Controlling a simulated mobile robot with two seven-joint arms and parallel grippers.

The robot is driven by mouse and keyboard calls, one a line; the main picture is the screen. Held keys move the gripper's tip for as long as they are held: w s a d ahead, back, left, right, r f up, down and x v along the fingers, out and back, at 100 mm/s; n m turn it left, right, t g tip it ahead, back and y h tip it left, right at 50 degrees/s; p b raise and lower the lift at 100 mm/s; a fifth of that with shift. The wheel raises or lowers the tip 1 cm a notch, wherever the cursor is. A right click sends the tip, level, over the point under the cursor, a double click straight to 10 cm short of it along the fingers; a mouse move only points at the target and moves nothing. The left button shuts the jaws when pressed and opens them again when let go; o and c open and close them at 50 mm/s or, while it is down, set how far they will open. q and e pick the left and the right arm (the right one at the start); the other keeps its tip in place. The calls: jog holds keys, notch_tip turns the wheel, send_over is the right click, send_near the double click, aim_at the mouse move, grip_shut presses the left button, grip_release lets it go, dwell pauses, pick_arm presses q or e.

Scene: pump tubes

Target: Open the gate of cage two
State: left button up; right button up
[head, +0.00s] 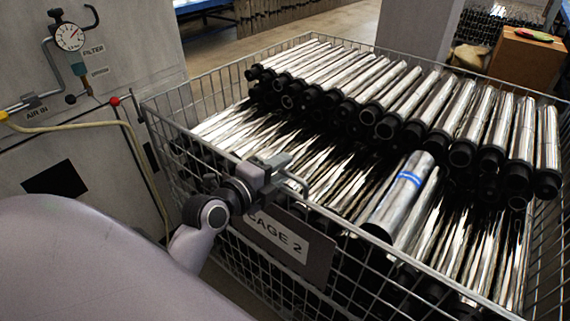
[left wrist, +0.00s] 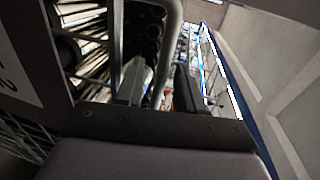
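Cage two is a grey wire basket whose front side carries a "CAGE 2" sign (head: 283,240). The front wire panel (head: 345,262) stands upright. My left gripper (head: 280,168) is at the top front rim, just above the sign. In the left wrist view its two fingers (left wrist: 162,88) stand apart with a grey metal bar (left wrist: 171,35) running between them. A gap shows beside the bar, so the fingers look open around it; contact is unclear. The sign's edge (left wrist: 18,75) shows at the left there. My right gripper is not in view.
The cage holds many shiny metal tubes with black ends (head: 400,100), and one tube has a blue band (head: 408,178). A grey panel with a pressure gauge (head: 69,37) and a pale hose stands at the left. A cardboard box (head: 528,58) is behind at the right.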

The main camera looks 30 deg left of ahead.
pick_arm(q)
jog(key=shift+x, duration=1.05)
grip_shut()
jog(key=shift+f, duration=0.1)
